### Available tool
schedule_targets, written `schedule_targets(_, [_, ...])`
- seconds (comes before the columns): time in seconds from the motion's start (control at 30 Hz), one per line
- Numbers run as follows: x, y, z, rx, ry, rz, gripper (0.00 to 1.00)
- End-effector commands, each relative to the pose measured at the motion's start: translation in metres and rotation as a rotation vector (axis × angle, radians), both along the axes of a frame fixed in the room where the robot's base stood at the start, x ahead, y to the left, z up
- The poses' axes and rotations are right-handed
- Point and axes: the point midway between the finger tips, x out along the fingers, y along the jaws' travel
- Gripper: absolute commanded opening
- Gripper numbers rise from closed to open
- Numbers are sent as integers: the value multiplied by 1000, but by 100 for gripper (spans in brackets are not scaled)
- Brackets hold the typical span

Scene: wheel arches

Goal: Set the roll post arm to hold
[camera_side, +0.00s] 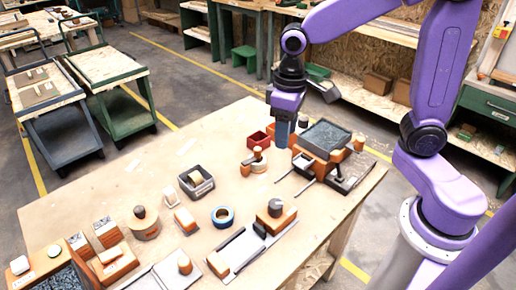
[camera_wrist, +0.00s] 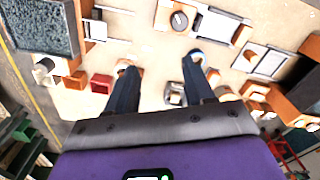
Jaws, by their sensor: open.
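My gripper (camera_side: 283,135) hangs above the work table, just left of the dark grey bin. In the wrist view its two dark fingers are spread apart with nothing between them (camera_wrist: 160,75). I cannot tell for sure which part is the roll post arm or where its hold setting is. A round wooden base with an upright post and ball top (camera_side: 258,158) stands near and below my gripper. An orange block with a dark knob (camera_side: 275,213) sits by pale rails nearer the front; it also shows in the wrist view (camera_wrist: 180,20).
A grey textured bin (camera_side: 325,134) on an orange frame with dark rails stands right of my gripper. Red boxes (camera_side: 257,139), a grey tray (camera_side: 196,183) and a blue tape ring (camera_side: 222,215) lie around. The table's back left (camera_side: 170,150) is clear.

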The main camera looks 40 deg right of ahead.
Motion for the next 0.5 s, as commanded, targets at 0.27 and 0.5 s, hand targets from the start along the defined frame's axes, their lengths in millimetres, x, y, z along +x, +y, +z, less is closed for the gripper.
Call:
schedule_targets(0.27, [76, -14, -5, -2, 8, -281, 53])
schedule_targets(0.5, [131, -43, -14, -2, 13, -517, 53])
